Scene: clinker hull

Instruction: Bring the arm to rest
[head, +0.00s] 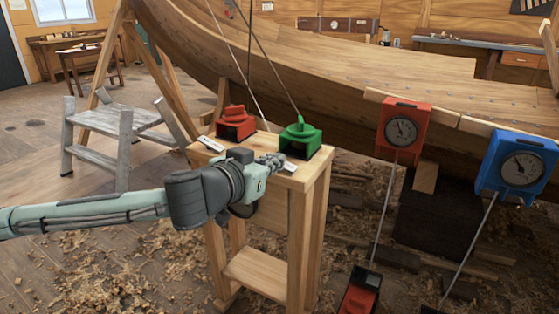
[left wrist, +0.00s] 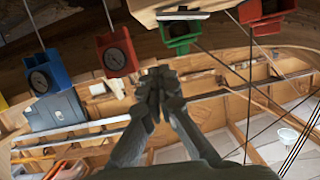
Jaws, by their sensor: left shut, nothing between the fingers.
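My left arm reaches in from the left of the head view. Its gripper (head: 274,161) is over the near part of the small wooden stand (head: 305,180), beside the green box (head: 301,138). In the left wrist view the fingers (left wrist: 158,78) are together with nothing between them. The green box (left wrist: 180,34) shows there near the top, apart from the fingertips. A red box (head: 236,125) stands on the stand's left side, behind my wrist. My right gripper is in neither view.
A red dial gauge (head: 402,130) and a blue dial gauge (head: 518,166) are at the hull's (head: 330,90) side, right of the stand. Thin lines run past the boxes. A grey step stool (head: 110,120) stands at left. Wood shavings cover the floor.

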